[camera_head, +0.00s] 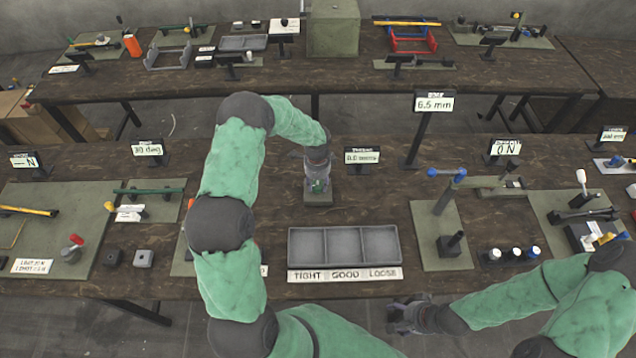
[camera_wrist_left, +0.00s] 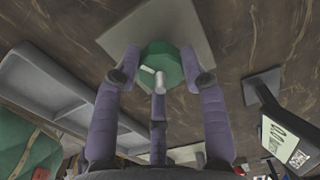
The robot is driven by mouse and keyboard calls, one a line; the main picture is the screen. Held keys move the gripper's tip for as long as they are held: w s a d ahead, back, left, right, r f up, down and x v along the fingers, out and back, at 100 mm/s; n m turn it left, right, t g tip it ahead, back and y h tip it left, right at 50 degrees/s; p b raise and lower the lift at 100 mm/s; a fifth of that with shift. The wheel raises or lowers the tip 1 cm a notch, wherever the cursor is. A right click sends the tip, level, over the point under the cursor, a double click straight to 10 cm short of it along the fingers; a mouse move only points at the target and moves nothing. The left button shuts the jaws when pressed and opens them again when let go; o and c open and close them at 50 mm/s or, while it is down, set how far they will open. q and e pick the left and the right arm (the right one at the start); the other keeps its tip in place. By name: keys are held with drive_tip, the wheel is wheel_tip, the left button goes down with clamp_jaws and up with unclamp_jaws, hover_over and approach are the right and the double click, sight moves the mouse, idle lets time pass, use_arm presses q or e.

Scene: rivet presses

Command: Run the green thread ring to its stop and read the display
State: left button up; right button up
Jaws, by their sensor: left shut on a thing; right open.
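In the left wrist view the green thread ring (camera_wrist_left: 172,62) sits on a grey square base plate (camera_wrist_left: 202,32), with a pale stud (camera_wrist_left: 160,86) rising through it. My left gripper (camera_wrist_left: 161,72) reaches down over it, with fingers shut on the ring from its sides. In the head view my left gripper (camera_head: 318,180) covers most of the ring, and the plate (camera_head: 320,200) shows below it. The display (camera_head: 362,156) stands just right of the gripper; it reads 0.0 and a small unit word I cannot read surely. My right gripper (camera_head: 405,316) is open and empty near the table's front edge.
A grey three-part tray (camera_head: 344,230) labelled TIGHT, GOOD, LOOSE lies in front of the ring. A tall 6.5 mm display (camera_head: 434,103) stands to the right. A green press plate (camera_head: 440,258) lies beyond the tray's right end.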

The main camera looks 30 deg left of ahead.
use_arm(q)
drive_tip(key=m, duration=0.4)
drive_tip(key=shift+s+a, duration=0.1)
drive_tip(key=shift+s, duration=0.1)
drive_tip(key=shift+w+m+p, duration=0.1)
drive_tip(key=shift+m+p, duration=0.3)
drive_tip(key=shift+m, duration=1.8)
drive_tip(key=shift+a, duration=0.1)
drive_tip(key=shift+w, duration=0.1)
drive_tip(key=o, duration=1.1)
drive_tip(key=shift+o, duration=0.2)
drive_tip(key=shift+a, duration=0.15)
